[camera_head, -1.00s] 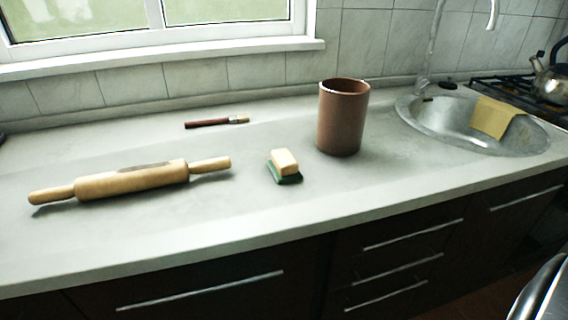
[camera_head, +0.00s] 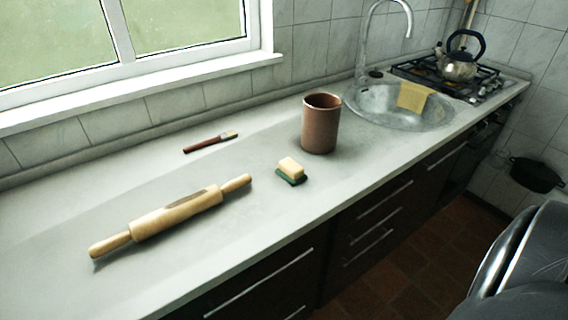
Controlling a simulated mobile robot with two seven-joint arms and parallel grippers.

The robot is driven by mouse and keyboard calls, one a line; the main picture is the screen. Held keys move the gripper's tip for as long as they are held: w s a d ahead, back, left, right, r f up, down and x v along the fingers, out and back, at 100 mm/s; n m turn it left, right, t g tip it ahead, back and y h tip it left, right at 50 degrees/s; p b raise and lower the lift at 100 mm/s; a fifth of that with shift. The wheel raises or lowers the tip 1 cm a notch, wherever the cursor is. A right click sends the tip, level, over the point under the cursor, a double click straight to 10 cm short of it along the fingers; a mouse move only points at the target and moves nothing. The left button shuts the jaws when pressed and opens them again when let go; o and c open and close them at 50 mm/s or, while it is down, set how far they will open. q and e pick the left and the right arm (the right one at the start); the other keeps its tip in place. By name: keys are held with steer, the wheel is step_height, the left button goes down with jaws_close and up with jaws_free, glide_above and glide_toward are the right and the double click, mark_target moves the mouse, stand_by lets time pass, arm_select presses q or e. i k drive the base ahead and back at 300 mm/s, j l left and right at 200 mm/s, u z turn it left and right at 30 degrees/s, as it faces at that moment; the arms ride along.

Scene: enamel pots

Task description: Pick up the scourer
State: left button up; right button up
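The scourer (camera_head: 291,169) lies on the counter near its front edge, a small block with a pale yellow upper part and a green lower part. It is in front of and to the left of the brown cylindrical pot (camera_head: 320,126), with a small gap between them. Neither of my grippers shows in the head view. A dark grey, shiny part at the lower right seems to be mine.
A rolling pin (camera_head: 176,214) lies left of the scourer. A brush (camera_head: 210,142) lies behind, towards the window. The sink (camera_head: 372,103) with a yellow cloth (camera_head: 413,97) and the stove with a kettle (camera_head: 459,66) are to the right. The counter (camera_head: 262,216) around the scourer is clear.

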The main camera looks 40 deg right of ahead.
mark_target(293, 173)
steer(key=z, duration=1.25)
steer(key=i+l+u, duration=0.1)
steer(key=l+u, duration=0.5)
steer(key=i, duration=0.05)
